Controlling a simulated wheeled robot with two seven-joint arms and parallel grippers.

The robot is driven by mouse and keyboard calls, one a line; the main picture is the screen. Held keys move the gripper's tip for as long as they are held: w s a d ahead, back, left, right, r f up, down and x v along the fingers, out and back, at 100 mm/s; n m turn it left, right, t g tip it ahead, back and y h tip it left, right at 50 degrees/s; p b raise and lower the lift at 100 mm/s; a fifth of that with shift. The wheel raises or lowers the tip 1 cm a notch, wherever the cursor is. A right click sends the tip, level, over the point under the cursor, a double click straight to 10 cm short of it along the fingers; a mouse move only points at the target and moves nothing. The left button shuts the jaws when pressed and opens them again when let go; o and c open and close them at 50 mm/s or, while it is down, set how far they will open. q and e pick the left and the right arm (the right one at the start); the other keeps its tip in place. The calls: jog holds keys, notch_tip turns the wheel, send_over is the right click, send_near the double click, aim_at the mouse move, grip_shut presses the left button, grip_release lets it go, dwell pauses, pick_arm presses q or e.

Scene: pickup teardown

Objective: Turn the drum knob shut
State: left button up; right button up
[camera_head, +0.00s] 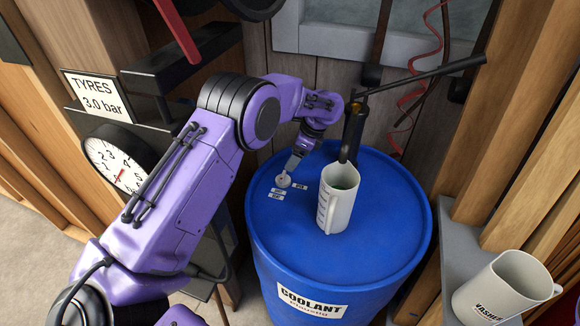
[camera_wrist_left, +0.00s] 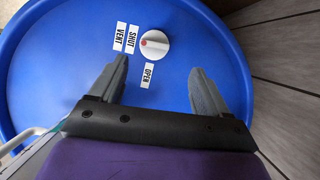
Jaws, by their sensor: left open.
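The drum knob (camera_head: 284,181) is a small round pale dial on top of the blue coolant drum (camera_head: 390,215). In the left wrist view the knob (camera_wrist_left: 156,48) shows a raised grip bar and a red mark on its left side, facing the SHUT label (camera_wrist_left: 133,38). The VENT label (camera_wrist_left: 120,37) lies left of that, and the OPEN label (camera_wrist_left: 149,76) is below the knob. My left gripper (camera_head: 291,168) is over the knob in the head view. In the wrist view its two fingers (camera_wrist_left: 158,70) are spread, and the knob appears beyond the gap, apart from both.
A white measuring jug (camera_head: 338,205) stands on the drum beside the knob, under a dark pump with a long lever (camera_head: 425,72). A washer jug (camera_head: 507,287) stands on the grey shelf at right. A tyre gauge (camera_head: 117,158) is at left.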

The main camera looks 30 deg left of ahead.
aim_at(283, 175)
pick_arm(q)
jog(key=f, duration=0.1)
jog(key=s+a+f+p, duration=0.1)
jog(key=s+f+p, duration=0.1)
jog(key=f, duration=0.1)
jog(key=shift+s+a+f, duration=0.1)
jog(key=shift+s+a, duration=0.15)
jog(key=shift+a, duration=0.15)
jog(key=f, duration=0.2)
jog(key=w+a+f, duration=0.1)
jog(key=shift+f, duration=0.3)
jog(key=shift+s+r, duration=0.2)
jog(key=shift+s, duration=0.1)
jog(key=shift+c, duration=0.6)
jog(key=c, duration=0.9)
pick_arm(e)
jog(key=r, duration=0.1)
jog(key=s+r, duration=0.1)
jog(key=r, duration=0.1)
jog(key=shift+s, duration=0.1)
